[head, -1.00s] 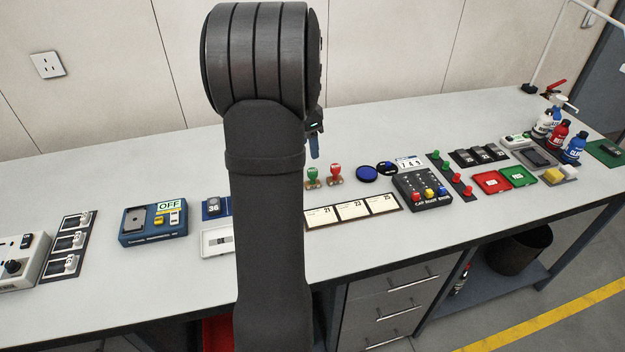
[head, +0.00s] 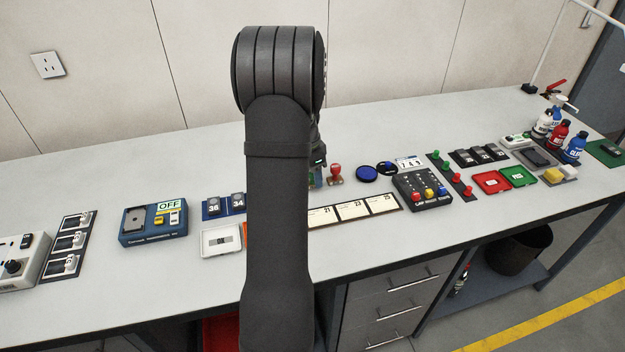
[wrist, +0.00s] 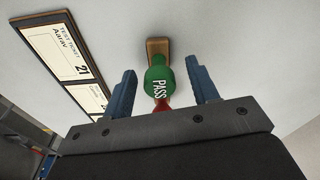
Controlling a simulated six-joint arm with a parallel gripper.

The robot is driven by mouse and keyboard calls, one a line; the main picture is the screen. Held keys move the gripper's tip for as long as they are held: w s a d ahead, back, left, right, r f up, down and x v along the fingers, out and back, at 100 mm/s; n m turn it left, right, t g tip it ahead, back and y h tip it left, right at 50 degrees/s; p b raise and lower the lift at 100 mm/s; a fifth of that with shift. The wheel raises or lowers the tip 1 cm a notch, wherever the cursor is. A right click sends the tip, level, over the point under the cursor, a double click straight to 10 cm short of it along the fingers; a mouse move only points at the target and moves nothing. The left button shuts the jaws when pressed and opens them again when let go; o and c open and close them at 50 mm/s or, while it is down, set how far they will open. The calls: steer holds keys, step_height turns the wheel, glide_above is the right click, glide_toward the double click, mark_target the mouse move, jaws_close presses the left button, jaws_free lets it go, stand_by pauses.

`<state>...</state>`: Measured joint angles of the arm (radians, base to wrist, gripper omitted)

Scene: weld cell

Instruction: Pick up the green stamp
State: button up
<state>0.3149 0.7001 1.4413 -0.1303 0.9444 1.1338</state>
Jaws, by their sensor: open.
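The green stamp (wrist: 158,77) shows in the wrist view, with the word PASS on its round green top and a wooden base on the table. My gripper (wrist: 163,88) is open, with one blue finger on each side of the stamp's head and a gap on both sides. In the head view my arm hides most of the green stamp and my fingers. The red stamp (head: 335,173) stands upright just right of my arm; a bit of red shows below the green head in the wrist view.
A board of test tickets (head: 352,209) lies in front of the stamps, and its edge shows at the left in the wrist view. The table behind the stamps is clear.

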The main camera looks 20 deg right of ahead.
steer(key=shift+c, duration=0.4)
steer(key=c, duration=1)
steer(key=shift+r, duration=0.55)
step_height(320, 180, up, 3)
steer(key=shift+f, duration=0.1)
steer(key=s+d+r, duration=0.2)
steer(key=s, duration=0.1)
steer(key=s+d+r, duration=0.2)
steer(key=s+d, duration=0.1)
steer(key=s+d+r, duration=0.2)
steer(key=s+r, duration=0.1)
steer(key=shift+d+r, duration=0.1)
steer(key=shift+d, duration=0.15)
